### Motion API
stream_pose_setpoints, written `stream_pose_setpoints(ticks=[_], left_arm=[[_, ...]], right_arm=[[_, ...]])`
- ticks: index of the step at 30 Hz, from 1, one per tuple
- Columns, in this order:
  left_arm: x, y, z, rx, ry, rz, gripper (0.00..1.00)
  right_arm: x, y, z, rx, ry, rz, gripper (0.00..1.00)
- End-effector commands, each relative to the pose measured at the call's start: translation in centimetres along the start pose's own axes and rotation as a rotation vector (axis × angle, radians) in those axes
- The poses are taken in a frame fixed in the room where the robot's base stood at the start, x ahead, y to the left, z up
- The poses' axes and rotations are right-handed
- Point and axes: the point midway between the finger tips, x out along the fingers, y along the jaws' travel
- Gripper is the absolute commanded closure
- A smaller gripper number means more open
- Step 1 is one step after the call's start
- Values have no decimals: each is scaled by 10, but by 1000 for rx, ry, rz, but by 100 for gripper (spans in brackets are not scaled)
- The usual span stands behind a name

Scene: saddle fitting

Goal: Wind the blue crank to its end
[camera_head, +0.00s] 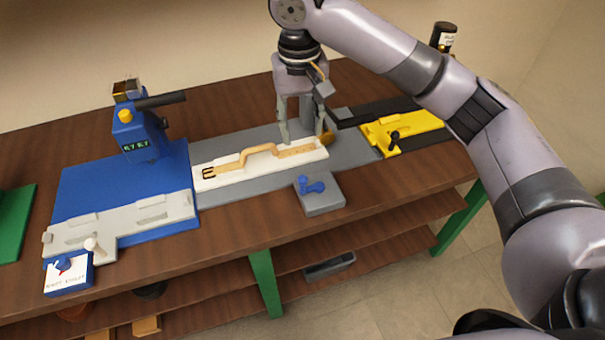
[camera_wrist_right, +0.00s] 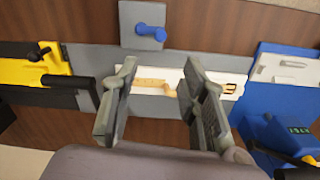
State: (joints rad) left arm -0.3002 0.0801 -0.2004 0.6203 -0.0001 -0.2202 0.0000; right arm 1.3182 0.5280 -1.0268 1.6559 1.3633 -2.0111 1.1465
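The blue crank (camera_head: 312,187) sits on a small grey block (camera_head: 322,204) at the front edge of the grey rail, near the middle of the table. In the right wrist view the crank (camera_wrist_right: 150,32) shows at the top, beyond the fingertips, with nothing touching it. My right gripper (camera_head: 304,137) points down behind the crank, over the right end of a white tray. Its fingers are apart, and the wrist view shows them open (camera_wrist_right: 157,75) with a clear gap. I cannot tell how close the fingertips are to the tray. My left gripper is not in view.
The white tray (camera_head: 208,184) holds a tan strap (camera_head: 258,153) with a buckle. A blue machine (camera_head: 135,135) with a display stands at left. A yellow fixture (camera_head: 422,127) with a black knob is at right. The table front beside the crank block is clear.

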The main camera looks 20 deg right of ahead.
Motion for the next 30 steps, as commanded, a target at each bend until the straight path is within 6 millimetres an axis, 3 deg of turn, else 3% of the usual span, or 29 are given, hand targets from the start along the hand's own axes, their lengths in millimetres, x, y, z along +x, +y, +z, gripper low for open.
stream_pose_setpoints(ticks=[12, 18, 24, 30], left_arm=[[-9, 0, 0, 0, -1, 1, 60], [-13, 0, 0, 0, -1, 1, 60], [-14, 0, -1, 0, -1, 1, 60], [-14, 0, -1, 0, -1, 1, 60]], right_arm=[[92, 1, 1, -1, -3, 1, 60], [127, 0, 1, -2, -1, 0, 60], [146, 0, 0, -2, 1, -1, 60], [150, 0, 0, -3, 2, -1, 60]])
